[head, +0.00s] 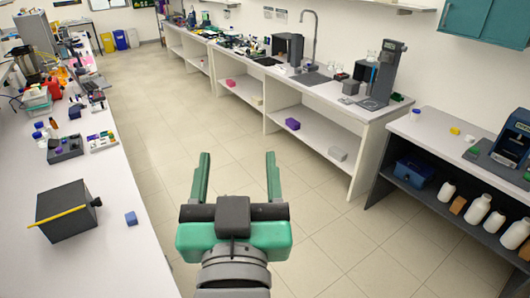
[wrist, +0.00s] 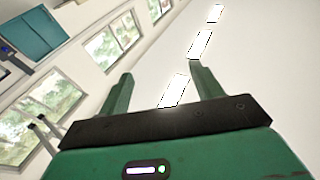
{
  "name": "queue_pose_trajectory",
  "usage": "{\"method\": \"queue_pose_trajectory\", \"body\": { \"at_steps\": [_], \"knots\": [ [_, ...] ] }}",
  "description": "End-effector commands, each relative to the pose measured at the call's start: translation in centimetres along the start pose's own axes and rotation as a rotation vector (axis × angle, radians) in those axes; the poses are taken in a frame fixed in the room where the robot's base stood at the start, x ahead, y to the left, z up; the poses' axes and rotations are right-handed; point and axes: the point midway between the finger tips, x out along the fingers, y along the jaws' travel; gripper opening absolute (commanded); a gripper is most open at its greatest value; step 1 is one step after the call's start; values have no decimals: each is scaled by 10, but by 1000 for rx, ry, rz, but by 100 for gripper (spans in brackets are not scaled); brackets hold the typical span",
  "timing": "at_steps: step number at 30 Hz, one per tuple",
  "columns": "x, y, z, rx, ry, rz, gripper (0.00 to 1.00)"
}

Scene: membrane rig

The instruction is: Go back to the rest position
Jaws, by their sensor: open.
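My gripper (head: 237,178) is in the lower middle of the head view, above the open floor of the aisle between the benches. Its two green fingers stand wide apart with nothing between them. In the wrist view my gripper (wrist: 158,84) also shows open and empty. No object touches the fingers.
The right bench (head: 335,91) carries equipment and a tall tap. The tiled floor (head: 160,120) between is clear.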

Motion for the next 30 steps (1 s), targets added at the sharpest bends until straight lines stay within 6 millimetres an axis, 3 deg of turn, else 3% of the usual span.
{"method": "queue_pose_trajectory", "body": {
  "at_steps": [1, 3, 6, 9, 17, 20, 26, 30],
  "knots": [
    [-17, 14, -37, -14, 115, 24, 65],
    [-40, 26, -76, -31, 243, 45, 65],
    [-62, 33, -108, -48, 350, 60, 65],
    [-70, 35, -118, -54, 386, 65, 65],
    [-68, 35, -121, -52, 385, 63, 65],
    [-64, 34, -140, -48, 384, 61, 65],
    [-49, 32, -203, -28, 383, 53, 65],
    [-50, 31, -200, -23, 382, 51, 65]
  ]
}}
